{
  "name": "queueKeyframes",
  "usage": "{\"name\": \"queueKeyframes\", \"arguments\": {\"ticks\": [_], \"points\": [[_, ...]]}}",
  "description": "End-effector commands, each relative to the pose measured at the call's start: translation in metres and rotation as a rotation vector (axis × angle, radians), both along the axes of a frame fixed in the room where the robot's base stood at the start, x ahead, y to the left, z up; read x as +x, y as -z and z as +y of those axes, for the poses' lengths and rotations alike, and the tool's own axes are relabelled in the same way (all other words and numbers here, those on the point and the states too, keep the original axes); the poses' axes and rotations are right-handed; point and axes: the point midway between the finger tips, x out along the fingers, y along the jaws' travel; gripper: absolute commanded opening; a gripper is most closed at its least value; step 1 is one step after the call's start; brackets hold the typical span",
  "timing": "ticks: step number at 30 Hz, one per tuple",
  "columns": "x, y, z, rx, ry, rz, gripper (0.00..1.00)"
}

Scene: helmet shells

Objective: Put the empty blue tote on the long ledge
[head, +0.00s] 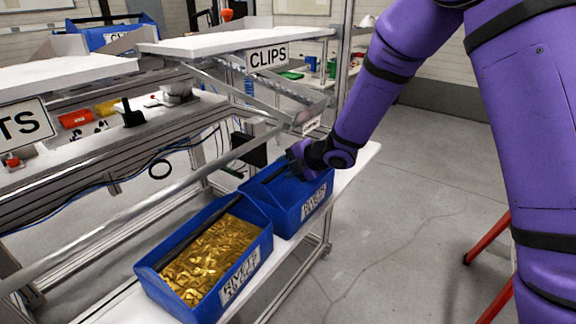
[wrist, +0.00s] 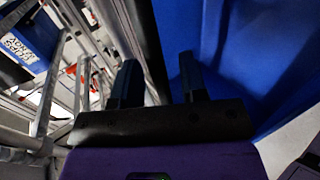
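A blue tote (head: 284,212) with a white label stands upright on the low white shelf; the part of its inside that shows is bare blue. Right in front of it, touching or nearly so, stands a blue tote full of gold rivets (head: 212,262). My gripper (head: 297,170) is at the far end of the bare tote, over its rim. In the wrist view the two dark fingers (wrist: 160,85) are apart, with the tote's blue wall (wrist: 240,50) behind and beside the right finger. Whether the rim lies between the fingers I cannot tell.
A long white ledge (head: 235,40) with a CLIPS sign (head: 267,58) runs above; another white ledge (head: 60,78) lies nearer at left. A blue tote (head: 105,35) stands behind them. A metal rail (head: 150,205) runs beside the low shelf (head: 125,308).

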Motion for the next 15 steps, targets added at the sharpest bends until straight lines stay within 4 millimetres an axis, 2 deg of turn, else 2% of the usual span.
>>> {"name": "queueKeyframes", "arguments": {"ticks": [7, 15], "points": [[0.0, -0.004, 0.0, 0.0, 0.0, -0.002, 0.39], [-0.02, -0.026, -0.027, 0.001, 0.003, -0.003, 0.39]]}}
